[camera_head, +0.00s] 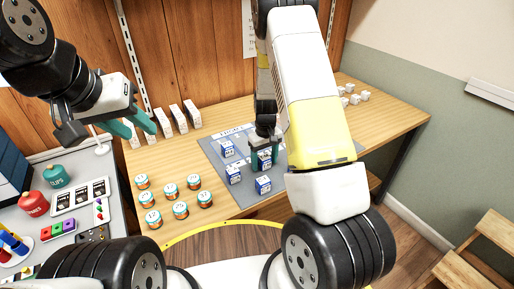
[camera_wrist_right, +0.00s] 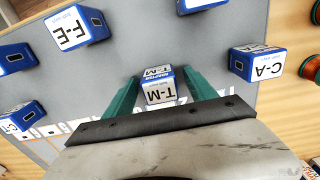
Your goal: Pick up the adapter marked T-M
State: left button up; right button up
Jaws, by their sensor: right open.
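The adapter marked T-M (camera_wrist_right: 160,93) is a small blue and white box on the grey mat (camera_wrist_right: 200,50). In the right wrist view it lies between the two teal fingers of my right gripper (camera_wrist_right: 162,78), which is open, one finger on each side. In the head view my right gripper (camera_head: 264,158) points down at the mat around a blue and white box (camera_head: 264,161), whose label is too small to read there. My left gripper (camera_head: 141,122) is open and empty, above the left part of the table.
Other adapters lie near on the mat: F-E (camera_wrist_right: 78,28) to the left, C-A (camera_wrist_right: 258,63) to the right, and one (camera_wrist_right: 200,4) just beyond.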

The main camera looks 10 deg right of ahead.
jog(key=shift+f, duration=0.15)
grip_shut()
